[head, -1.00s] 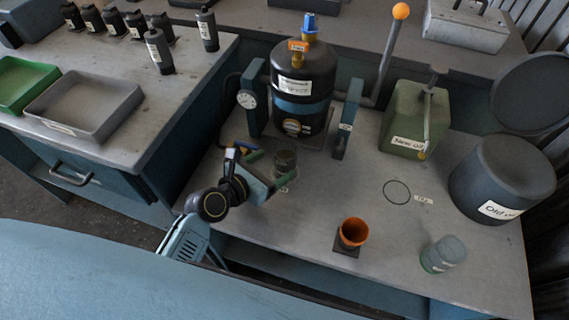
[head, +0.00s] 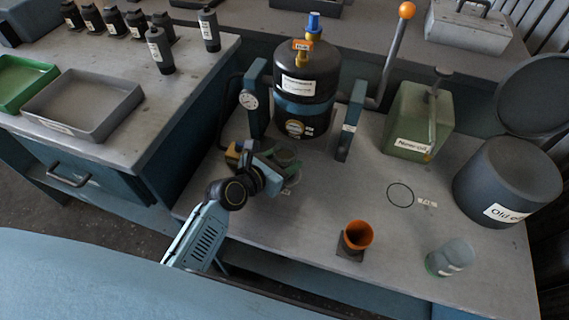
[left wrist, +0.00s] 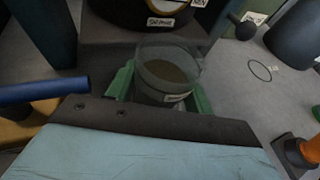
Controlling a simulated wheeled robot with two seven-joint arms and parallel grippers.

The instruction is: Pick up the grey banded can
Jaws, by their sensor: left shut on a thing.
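The can (head: 286,154) is a clear, open-topped vessel with something brown inside. It stands upright at the front of the black tank, and its band is mostly hidden. It also shows in the left wrist view (left wrist: 168,72), with a pale label low on its side. My left gripper (head: 283,163) is shut on it, with a green finger on either side. Whether the can is lifted off the bench I cannot tell. My right gripper is not in view.
The black tank (head: 305,85) stands just behind the can. A similar clear vessel with a green band (head: 450,257) and an orange cup (head: 357,236) stand at the front right. A green oil box (head: 416,120) and an old-oil drum (head: 508,180) are farther right.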

